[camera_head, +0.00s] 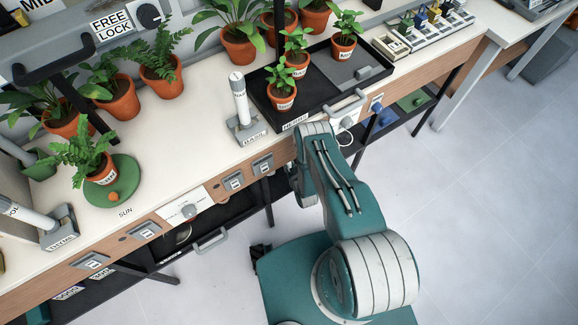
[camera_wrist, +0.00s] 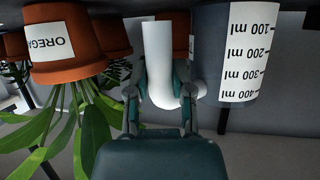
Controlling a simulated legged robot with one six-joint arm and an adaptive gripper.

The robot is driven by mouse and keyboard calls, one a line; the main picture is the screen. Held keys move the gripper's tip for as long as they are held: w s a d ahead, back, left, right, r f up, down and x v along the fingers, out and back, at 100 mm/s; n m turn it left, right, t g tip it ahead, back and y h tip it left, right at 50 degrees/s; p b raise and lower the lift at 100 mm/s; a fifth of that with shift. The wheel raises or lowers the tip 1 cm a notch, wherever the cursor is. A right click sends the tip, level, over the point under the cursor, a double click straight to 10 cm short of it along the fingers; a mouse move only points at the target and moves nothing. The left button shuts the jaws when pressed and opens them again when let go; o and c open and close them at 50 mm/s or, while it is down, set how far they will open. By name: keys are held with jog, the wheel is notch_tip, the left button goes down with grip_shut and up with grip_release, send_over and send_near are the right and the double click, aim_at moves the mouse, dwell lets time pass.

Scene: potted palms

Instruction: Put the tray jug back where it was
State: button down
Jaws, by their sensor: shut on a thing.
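In the wrist view, which is upside down, a grey-blue jug (camera_wrist: 209,40) with a white scale marked 100 to 400 ml is at the right. My gripper (camera_wrist: 164,99) is shut on a thick white curved piece (camera_wrist: 158,50) beside the jug, which looks like its handle. In the head view my arm folds down at the bench's front edge, and my gripper and the jug cannot be made out there. A black tray (camera_head: 262,108) on the bench holds potted plants and a grey plate (camera_head: 345,72).
A white cylinder on a grey BASIL stand (camera_head: 247,131) is left of the tray. A green disc (camera_head: 122,178) bears a potted fern. In the wrist view an OREGANO pot (camera_wrist: 85,66) and other pots are close by. Bare bench lies between disc and stand.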

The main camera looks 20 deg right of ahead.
jog(key=shift+d+f, duration=0.1)
jog(key=shift+f, duration=0.3)
jog(key=c, duration=0.5)
grip_release()
jog(key=shift+f, duration=0.1)
jog(key=v, duration=1.2)
